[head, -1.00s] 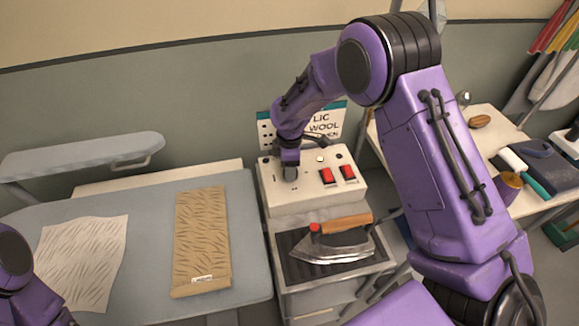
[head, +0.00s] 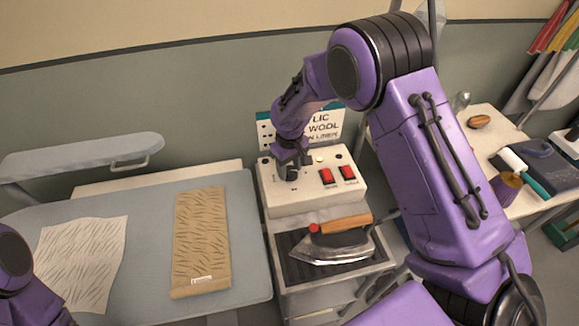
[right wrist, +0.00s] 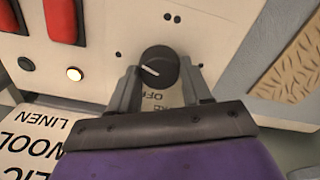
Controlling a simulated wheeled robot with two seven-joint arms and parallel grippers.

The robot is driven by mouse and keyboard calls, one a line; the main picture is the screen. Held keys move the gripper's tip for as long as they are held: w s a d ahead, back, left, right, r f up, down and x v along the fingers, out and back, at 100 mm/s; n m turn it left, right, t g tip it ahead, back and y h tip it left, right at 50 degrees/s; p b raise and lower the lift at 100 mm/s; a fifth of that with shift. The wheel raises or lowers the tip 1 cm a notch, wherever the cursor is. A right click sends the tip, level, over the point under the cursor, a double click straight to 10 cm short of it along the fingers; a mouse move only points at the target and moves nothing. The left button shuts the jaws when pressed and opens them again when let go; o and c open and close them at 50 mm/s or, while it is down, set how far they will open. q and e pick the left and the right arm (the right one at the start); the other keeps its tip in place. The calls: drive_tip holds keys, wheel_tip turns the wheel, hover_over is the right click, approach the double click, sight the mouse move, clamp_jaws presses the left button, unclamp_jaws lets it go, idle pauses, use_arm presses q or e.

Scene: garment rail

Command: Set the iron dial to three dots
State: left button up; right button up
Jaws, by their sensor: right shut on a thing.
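The white control box (head: 315,207) stands behind the iron (head: 338,246). My right gripper (head: 289,172) reaches down onto the left part of its face and hides the dial in the head view. In the right wrist view the black round dial (right wrist: 158,62) sits between the fingers of my right gripper (right wrist: 160,76), which is shut on it. Its white pointer line slants toward the upper left of that picture. A single dot, a pair of dots and the partly covered word OFF show around it. My left gripper is out of view.
Two red switches (head: 326,177) and a lit round lamp (head: 320,159) are on the box beside my gripper. A sign (head: 325,127) stands behind. The ironing board (head: 150,275) at left holds a cream cloth (head: 82,262) and a tan patterned cloth (head: 201,245).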

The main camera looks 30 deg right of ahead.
drive_tip(key=m, duration=0.4)
drive_tip(key=shift+s+f+m, duration=0.3)
drive_tip(key=shift+s+f, duration=0.05)
drive_tip(key=m, duration=0.3)
drive_tip(key=shift+m, duration=0.3)
drive_tip(key=m, duration=0.4)
drive_tip(key=shift+m, duration=0.3)
drive_tip(key=m, duration=0.3)
drive_tip(key=shift+m, duration=0.3)
drive_tip(key=m, duration=1.1)
drive_tip(key=shift+m, duration=0.3)
drive_tip(key=shift+a+m, duration=0.1)
drive_tip(key=shift+m, duration=1.8)
